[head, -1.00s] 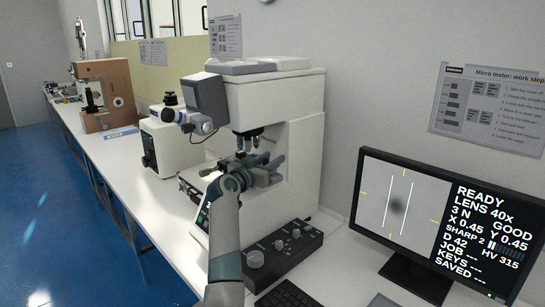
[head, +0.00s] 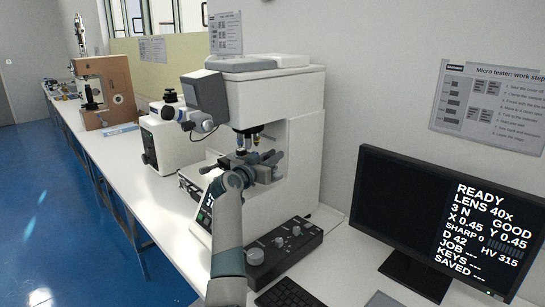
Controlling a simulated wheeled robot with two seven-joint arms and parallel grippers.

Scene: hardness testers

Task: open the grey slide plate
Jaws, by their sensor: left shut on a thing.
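The white micro hardness tester (head: 268,92) stands on the bench, with its lens turret (head: 247,137) above a dark grey stage (head: 262,168). My left arm comes up from the bottom, and my left gripper (head: 234,177) is at the front of the stage, shut on the grey slide plate there. The wrist hides the fingertips and most of the plate, so its exact position is hard to see. My right gripper is not in view.
A black control box with knobs (head: 272,250) sits in front of the tester, beside a keyboard (head: 285,295). A monitor (head: 420,215) stands at the right. Another white device (head: 170,143) and a brown tester (head: 107,88) stand farther left along the white bench (head: 128,165).

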